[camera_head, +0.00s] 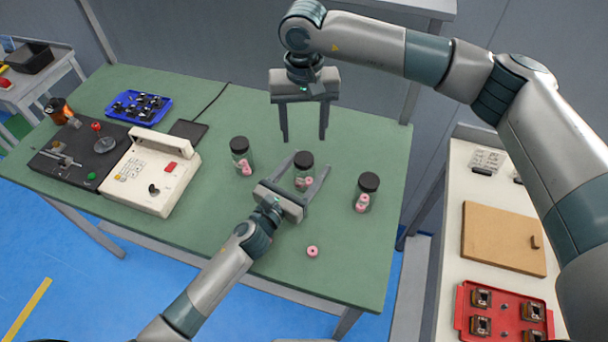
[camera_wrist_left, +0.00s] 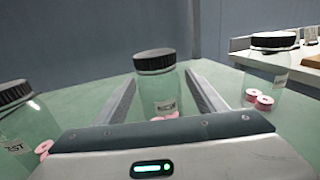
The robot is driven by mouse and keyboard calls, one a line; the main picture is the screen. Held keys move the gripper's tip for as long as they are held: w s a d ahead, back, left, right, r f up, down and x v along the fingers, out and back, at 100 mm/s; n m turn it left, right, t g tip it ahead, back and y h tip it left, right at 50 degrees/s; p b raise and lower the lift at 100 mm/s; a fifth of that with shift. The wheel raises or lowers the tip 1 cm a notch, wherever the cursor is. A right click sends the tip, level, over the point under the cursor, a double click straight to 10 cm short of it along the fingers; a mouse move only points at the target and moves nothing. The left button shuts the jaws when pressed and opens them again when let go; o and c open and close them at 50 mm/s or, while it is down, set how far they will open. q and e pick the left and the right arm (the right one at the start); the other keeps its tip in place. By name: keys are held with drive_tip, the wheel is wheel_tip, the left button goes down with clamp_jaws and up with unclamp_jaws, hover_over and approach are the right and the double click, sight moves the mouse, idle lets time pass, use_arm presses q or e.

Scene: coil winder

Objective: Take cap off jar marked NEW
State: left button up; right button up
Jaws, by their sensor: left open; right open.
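Three clear jars with black caps and pink spools inside stand upright on the green table (camera_head: 232,102): a left jar (camera_head: 241,155), a middle jar (camera_head: 304,172) and a right jar (camera_head: 366,190). My left gripper (camera_head: 307,166) is open, its fingers on either side of the middle jar, which stands between them in the left wrist view (camera_wrist_left: 158,90). I cannot tell whether they touch it. My right gripper (camera_head: 304,138) is open and empty, pointing down behind the middle jar.
A loose pink spool (camera_head: 312,251) lies near the front edge. A white winder unit (camera_head: 150,172), a black plate (camera_head: 75,155) and a blue tray (camera_head: 139,107) stand at the left. A side bench at right holds a wooden board (camera_head: 500,238) and red tray (camera_head: 500,325).

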use_arm(q)
drive_tip(key=shift+x, duration=1.5)
drive_tip(key=shift+c, duration=0.3)
clamp_jaws()
